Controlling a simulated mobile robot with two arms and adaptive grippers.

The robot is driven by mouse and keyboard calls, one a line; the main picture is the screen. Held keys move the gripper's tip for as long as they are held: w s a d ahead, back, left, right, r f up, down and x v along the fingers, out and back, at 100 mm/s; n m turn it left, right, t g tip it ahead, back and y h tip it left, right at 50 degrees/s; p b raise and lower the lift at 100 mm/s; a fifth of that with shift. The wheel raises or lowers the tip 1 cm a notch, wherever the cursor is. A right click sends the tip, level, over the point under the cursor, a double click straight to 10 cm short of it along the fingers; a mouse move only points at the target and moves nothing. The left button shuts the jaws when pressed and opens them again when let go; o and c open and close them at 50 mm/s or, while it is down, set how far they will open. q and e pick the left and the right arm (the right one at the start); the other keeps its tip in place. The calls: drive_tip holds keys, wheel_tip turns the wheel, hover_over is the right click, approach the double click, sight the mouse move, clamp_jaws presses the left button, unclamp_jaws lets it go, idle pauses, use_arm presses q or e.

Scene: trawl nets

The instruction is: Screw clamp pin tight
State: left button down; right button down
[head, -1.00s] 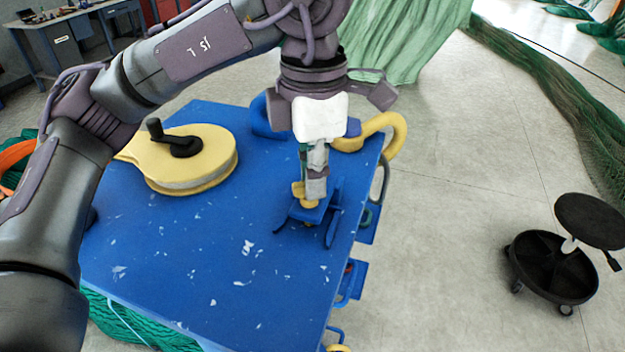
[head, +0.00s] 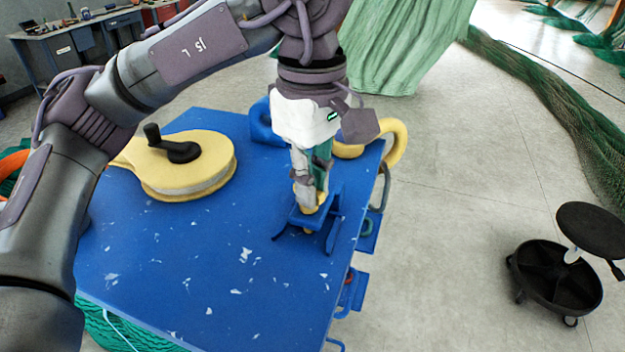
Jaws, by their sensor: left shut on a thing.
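A blue clamp (head: 333,222) stands on the blue table (head: 200,270) near its right edge. A yellow pin (head: 310,207) stands upright at the clamp, and its lower end shows below the blue part. My left gripper (head: 308,200) points down from above and is shut on the top of the pin. The fingers hide most of the pin's head, so I cannot tell how deep its thread sits. My right gripper is not in view.
A yellow reel with a black crank (head: 185,165) lies at the table's back left. A yellow curved piece (head: 393,145) sits behind my gripper at the back right corner. A black rolling stool (head: 555,275) stands on the floor at right.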

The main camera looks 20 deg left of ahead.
use_arm(q)
drive_tip(key=m, duration=0.3)
drive_tip(key=shift+r+m, duration=0.25)
drive_tip(key=shift+m, duration=0.05)
drive_tip(key=m, duration=0.3)
drive_tip(key=shift+a+m, duration=0.1)
drive_tip(key=shift+m, duration=0.2)
drive_tip(key=m, duration=0.3)
drive_tip(key=shift+s+a+m, duration=0.1)
drive_tip(key=shift+m, duration=0.3)
drive_tip(key=m, duration=0.3)
drive_tip(key=shift+m+p, duration=0.3)
drive_tip(key=shift+p, duration=0.1)
drive_tip(key=m, duration=0.6)
drive_tip(key=shift+a, duration=0.2)
drive_tip(key=m+p, duration=0.1)
drive_tip(key=m, duration=0.5)
drive_tip(key=shift+a, duration=0.1)
drive_tip(key=shift+w+m, duration=0.2)
drive_tip(key=shift+m, duration=0.2)
drive_tip(key=c, duration=1.2)
unclamp_jaws()
drive_tip(key=shift+s+f, duration=0.1)
drive_tip(key=shift+f, duration=0.05)
